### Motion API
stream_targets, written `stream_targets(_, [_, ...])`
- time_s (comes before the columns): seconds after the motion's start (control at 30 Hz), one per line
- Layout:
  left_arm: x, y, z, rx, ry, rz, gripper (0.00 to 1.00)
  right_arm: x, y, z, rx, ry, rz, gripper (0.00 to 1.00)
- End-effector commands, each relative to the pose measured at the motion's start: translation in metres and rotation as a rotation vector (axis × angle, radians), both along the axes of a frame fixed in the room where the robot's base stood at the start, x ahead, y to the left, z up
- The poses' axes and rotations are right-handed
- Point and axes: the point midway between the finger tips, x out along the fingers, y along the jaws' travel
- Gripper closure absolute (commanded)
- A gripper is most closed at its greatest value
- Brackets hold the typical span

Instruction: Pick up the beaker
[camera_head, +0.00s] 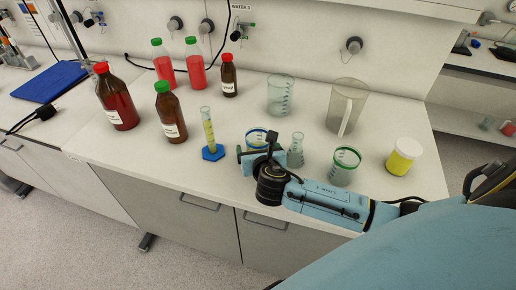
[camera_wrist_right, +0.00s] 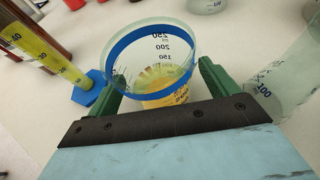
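A clear beaker with a blue rim band (camera_head: 256,134) stands on the counter near its front edge. In the right wrist view the beaker (camera_wrist_right: 150,42) shows printed volume marks and yellow liquid at its bottom. My right gripper (camera_head: 268,150) reaches in from the right at the beaker. In the wrist view its green fingers (camera_wrist_right: 160,75) are spread on either side of the beaker, with gaps visible beside its lower wall. The gripper hides part of the beaker in the head view. My left gripper is not in view.
A measuring cylinder with a blue base (camera_head: 212,153) stands close left of the beaker. A small clear graduated vessel (camera_head: 296,148) stands close right. Farther right are a green-rimmed beaker (camera_head: 345,163) and a yellow jar (camera_head: 403,158). Bottles stand behind left; a clear pitcher (camera_head: 346,100) stands behind right.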

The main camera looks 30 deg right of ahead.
Motion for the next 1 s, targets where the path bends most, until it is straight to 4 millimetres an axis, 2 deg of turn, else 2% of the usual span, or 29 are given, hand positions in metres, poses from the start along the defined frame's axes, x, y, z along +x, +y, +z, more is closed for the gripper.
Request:
stream_targets(0.07, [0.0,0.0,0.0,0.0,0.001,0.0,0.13,0.0,0.0,0.0,0.0,0.0,0.0,0.24])
stream_targets(0.4, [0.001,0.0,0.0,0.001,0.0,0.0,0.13,-0.001,0.0,0.0,0.0,0.001,0.0,0.69])
stream_targets(0.77, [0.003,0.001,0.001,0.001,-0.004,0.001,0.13,0.0,0.0,0.003,0.0,-0.001,0.0,0.69])
stream_targets(1.0, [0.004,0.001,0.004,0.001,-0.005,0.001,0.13,0.0,0.0,0.017,0.001,-0.004,0.0,0.69])
